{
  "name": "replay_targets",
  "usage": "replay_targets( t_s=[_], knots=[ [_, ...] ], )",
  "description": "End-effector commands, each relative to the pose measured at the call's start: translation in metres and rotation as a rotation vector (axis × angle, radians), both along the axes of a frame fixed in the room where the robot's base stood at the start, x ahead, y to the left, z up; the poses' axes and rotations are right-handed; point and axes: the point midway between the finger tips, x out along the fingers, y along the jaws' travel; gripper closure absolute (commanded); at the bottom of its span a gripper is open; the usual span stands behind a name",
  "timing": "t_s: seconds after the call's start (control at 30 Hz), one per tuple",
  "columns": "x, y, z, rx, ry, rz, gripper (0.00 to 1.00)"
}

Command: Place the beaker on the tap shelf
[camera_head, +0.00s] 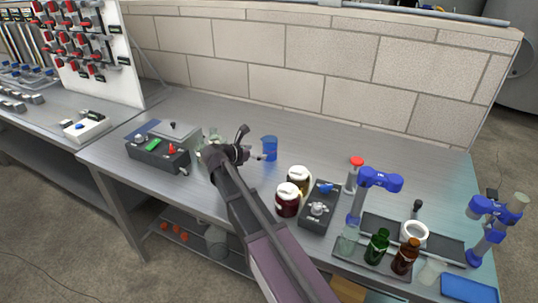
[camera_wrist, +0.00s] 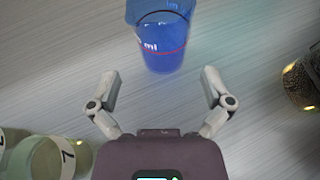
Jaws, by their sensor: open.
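A blue beaker (camera_head: 269,148) with "ml" lettering and a red line stands upright on the steel bench, just right of my gripper (camera_head: 243,142). In the wrist view the beaker (camera_wrist: 163,42) is at the top centre, ahead of the fingertips. My gripper (camera_wrist: 160,78) is open and empty, its fingers apart from the beaker. At the right of the bench, blue-headed fixtures (camera_head: 380,180) stand by a dark tray (camera_head: 374,262) holding bottles. I cannot tell whether this is the tap shelf.
Two lidded jars (camera_head: 288,199) and a dark control box (camera_head: 319,210) stand right of my arm. Another control box (camera_head: 157,155) is at the left. Numbered cups (camera_wrist: 42,158) are at lower left in the wrist view. The bench behind the beaker is clear to the block wall (camera_head: 300,87).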

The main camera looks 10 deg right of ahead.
Motion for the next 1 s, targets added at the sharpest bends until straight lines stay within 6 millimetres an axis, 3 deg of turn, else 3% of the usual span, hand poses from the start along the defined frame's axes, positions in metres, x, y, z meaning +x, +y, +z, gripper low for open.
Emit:
replay_targets(
  t_s=[0.17,0.63,1.0],
  knots=[
    [0.006,-0.009,-0.005,0.000,0.001,0.000,0.00],
    [0.007,-0.012,-0.006,0.000,0.000,0.001,0.00],
    [0.024,-0.044,-0.018,0.000,-0.001,0.002,0.00]
  ],
)
